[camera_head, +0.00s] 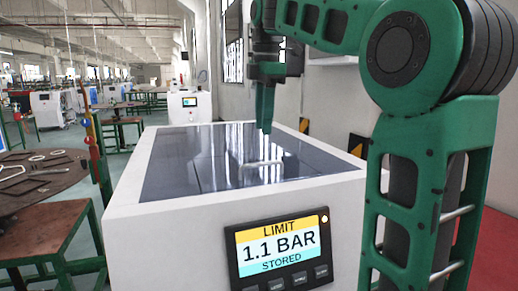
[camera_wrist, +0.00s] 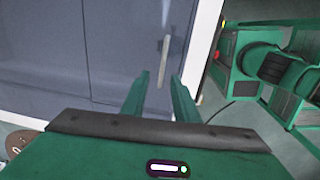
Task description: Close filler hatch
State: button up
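The generator (camera_head: 150,228) is a white box with a dark glossy top. The filler hatch (camera_head: 225,170) looks like a dark panel in this top, with thin seams, and appears to lie about flat. Its pale bar handle (camera_head: 263,163) is on the top; in the wrist view the handle (camera_wrist: 164,50) runs nearly upright in the picture. My gripper (camera_head: 266,128) points down above the top near the handle. In the wrist view, my gripper (camera_wrist: 160,76) has its green fingers apart, with the handle's lower end showing between them. I cannot tell whether they touch it.
A display (camera_head: 282,252) reading "LIMIT 1.1 BAR STORED" is on the generator's front. A round brown table (camera_head: 40,172) stands at the left. A wall (camera_head: 300,100) is behind and to the right. My own arm fills the right side.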

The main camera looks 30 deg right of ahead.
jog(key=f, duration=0.3)
jog(key=shift+w+a+f, duration=0.15)
jog(key=shift+w+a, duration=0.05)
jog(key=shift+a, duration=0.05)
jog(key=shift+w+d+f, duration=0.1)
jog(key=shift+f, duration=0.95)
jog(key=shift+w+d+f, duration=0.1)
jog(key=shift+f, duration=0.95)
grip_shut()
grip_release()
